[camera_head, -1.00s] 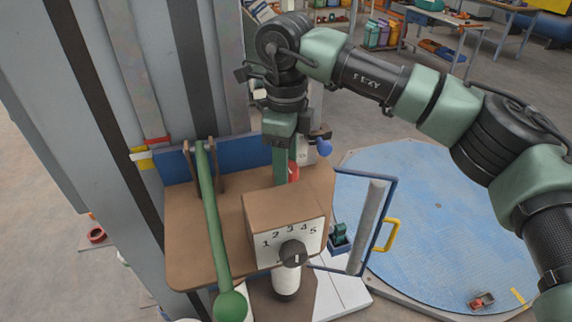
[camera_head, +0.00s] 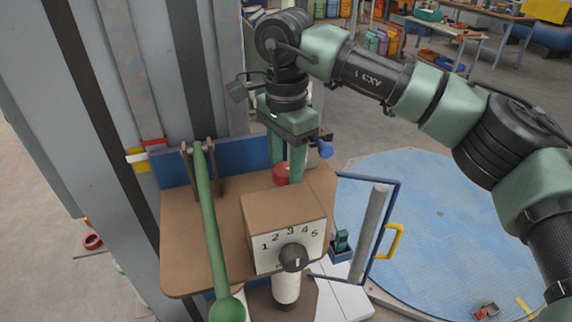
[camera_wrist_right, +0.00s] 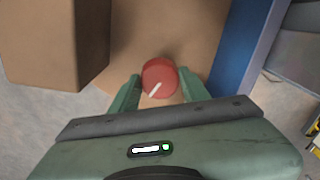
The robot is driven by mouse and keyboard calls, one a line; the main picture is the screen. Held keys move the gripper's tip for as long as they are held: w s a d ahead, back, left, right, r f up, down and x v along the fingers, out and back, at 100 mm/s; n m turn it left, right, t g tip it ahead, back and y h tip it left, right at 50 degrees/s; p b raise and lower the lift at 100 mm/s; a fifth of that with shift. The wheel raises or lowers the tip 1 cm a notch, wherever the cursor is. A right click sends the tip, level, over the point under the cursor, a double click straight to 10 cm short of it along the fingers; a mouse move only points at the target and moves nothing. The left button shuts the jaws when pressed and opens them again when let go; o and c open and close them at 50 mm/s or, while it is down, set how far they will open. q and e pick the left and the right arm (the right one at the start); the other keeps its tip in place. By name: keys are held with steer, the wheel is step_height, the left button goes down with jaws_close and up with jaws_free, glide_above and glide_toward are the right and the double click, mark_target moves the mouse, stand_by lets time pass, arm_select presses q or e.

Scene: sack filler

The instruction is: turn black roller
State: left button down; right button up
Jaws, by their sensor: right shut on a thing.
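A round black knob (camera_head: 293,257) sits on the front of a brown box (camera_head: 284,215) whose white face carries numbers; it is the black turning part I see. My right gripper (camera_head: 287,172) points down behind this box, away from the black knob. Its green fingers are shut on a round red knob (camera_head: 281,174) on the brown shelf. In the right wrist view the red knob (camera_wrist_right: 160,78), with a white line on top, sits between the fingertips. My left gripper is not in view.
A long green lever (camera_head: 211,230) with a ball end crosses the brown shelf (camera_head: 185,265) on the left. A blue-framed gate with a grey bar (camera_head: 369,232) and yellow handle (camera_head: 394,240) stands right. A blue round platform (camera_head: 440,215) lies beyond.

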steer(key=n, duration=0.5)
steer(key=shift+r+n, duration=0.1)
steer(key=shift+n, duration=0.2)
steer(key=n, duration=0.5)
steer(key=n+p, duration=0.1)
steer(key=n, duration=0.4)
steer(key=shift+n, duration=2.7)
steer(key=o, duration=1.4)
steer(key=shift+c, duration=0.2)
